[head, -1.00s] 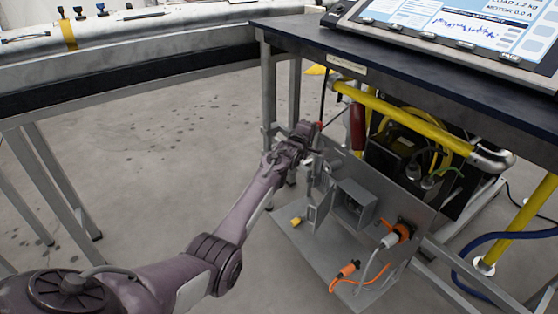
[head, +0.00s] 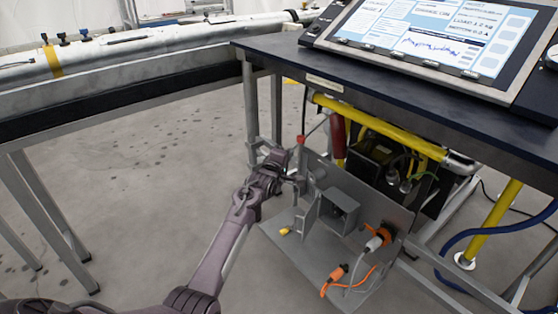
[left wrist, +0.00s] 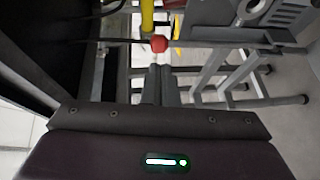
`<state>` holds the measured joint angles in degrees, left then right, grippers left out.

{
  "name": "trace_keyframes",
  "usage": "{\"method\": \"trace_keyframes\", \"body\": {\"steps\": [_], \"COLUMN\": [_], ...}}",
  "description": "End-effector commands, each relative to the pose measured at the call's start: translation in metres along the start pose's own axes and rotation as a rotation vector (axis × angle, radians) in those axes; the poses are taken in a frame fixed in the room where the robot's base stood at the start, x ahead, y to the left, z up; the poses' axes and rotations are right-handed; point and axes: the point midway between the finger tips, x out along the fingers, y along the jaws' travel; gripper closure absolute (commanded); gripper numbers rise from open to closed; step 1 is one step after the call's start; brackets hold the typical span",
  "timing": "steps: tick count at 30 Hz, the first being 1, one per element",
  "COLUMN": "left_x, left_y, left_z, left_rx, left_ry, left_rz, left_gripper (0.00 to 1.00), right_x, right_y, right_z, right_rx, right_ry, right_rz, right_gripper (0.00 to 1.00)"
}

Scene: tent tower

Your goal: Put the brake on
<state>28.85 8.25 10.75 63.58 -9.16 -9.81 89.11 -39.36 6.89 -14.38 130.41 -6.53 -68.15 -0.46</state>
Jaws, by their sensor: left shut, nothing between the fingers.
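A red knob (head: 300,139) sits at the end of a thin lever beside the grey panel under the dark table; I take it for the brake lever. In the left wrist view the red knob (left wrist: 159,43) is just beyond my fingertips, near a yellow bar. My left gripper (head: 290,168) is shut and empty, just below and left of the knob in the head view. The left wrist view shows its two fingers (left wrist: 160,80) together, pointing at the knob. I cannot tell whether they touch it. My right gripper is not in view.
The grey panel (head: 385,207) carries a box (head: 340,207) and orange plugs (head: 337,273) with cables. A yellow pipe (head: 380,124) and dark red cylinder (head: 338,137) are close behind. The tabletop (head: 400,90) overhangs. Floor (head: 140,180) to the left is clear.

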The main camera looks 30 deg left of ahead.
Motion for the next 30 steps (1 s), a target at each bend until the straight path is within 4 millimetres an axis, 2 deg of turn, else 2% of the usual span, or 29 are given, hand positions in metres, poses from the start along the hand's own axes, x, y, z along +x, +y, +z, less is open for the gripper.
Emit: {"method": "trace_keyframes", "body": {"steps": [1,6,12,30], "left_x": [-0.011,-0.039,-0.056,-0.059], "left_y": [0.001,-0.001,-0.003,-0.004], "left_z": [-0.001,-0.001,-0.001,-0.001], "left_rx": [0.0,0.0,0.0,0.003], "left_ry": [0.001,0.001,0.002,0.001], "left_rz": [-0.001,-0.002,-0.002,-0.003], "left_gripper": [1.0,1.0,1.0,1.0], "right_x": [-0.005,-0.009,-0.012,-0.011], "right_y": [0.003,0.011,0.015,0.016], "right_z": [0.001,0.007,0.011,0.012], "right_rx": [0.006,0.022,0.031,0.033], "right_ry": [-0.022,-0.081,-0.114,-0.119], "right_rz": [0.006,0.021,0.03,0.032], "right_gripper": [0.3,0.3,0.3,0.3]}}
